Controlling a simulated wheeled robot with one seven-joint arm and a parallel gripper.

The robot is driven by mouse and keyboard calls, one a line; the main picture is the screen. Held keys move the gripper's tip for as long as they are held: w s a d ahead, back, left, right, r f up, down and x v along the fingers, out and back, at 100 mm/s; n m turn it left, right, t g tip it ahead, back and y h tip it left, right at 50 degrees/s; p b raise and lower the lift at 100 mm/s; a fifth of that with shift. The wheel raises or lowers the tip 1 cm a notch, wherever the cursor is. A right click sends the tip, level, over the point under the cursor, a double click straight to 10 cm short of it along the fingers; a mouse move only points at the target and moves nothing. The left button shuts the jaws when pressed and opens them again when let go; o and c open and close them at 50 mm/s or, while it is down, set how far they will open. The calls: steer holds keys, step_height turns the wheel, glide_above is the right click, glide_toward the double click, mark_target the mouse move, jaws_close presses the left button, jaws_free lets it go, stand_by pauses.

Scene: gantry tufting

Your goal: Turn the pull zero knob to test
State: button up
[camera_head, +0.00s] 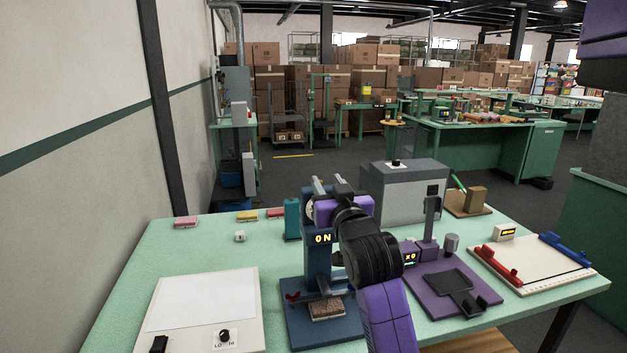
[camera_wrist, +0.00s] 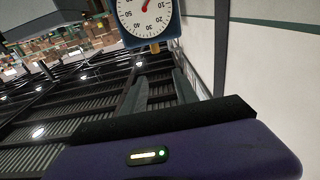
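The blue pull tester (camera_head: 317,262) stands on the green table with a lit "0 N" readout. Its white dial face with a red needle (camera_wrist: 146,15) shows upside down at the top of the wrist view; in the head view it is mostly covered by my gripper. My gripper (camera_head: 330,184) is at the top of the tester, its two grey fingers apart with nothing seen between them. I cannot pick out the zero knob or its setting; my purple wrist and black joint cover the tester's right side. A brown tufted sample (camera_head: 326,308) sits on the tester's base.
A white light pad (camera_head: 203,300) with a LO/HI knob (camera_head: 224,336) lies to the left. A grey box (camera_head: 404,190) stands behind. A purple scale stand (camera_head: 470,300) and a white board with red and blue clamps (camera_head: 525,268) are right.

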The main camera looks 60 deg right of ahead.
steer(key=shift+g+y, duration=0.3)
steer(key=shift+y, duration=0.1)
steer(key=shift+w+d+f+p, duration=0.3)
steer(key=shift+w+d+f, duration=0.1)
steer(key=shift+w+d, duration=0.55)
steer(key=shift+w+d+f+p, duration=0.35)
steer(key=shift+w+d, duration=0.4)
steer(key=shift+d, duration=0.25)
steer(key=shift+w+d+f+p, duration=0.25)
steer(key=shift+w+d+f, duration=0.2)
steer(key=shift+w+d, duration=0.5)
steer(key=shift+s, duration=0.1)
jaws_close()
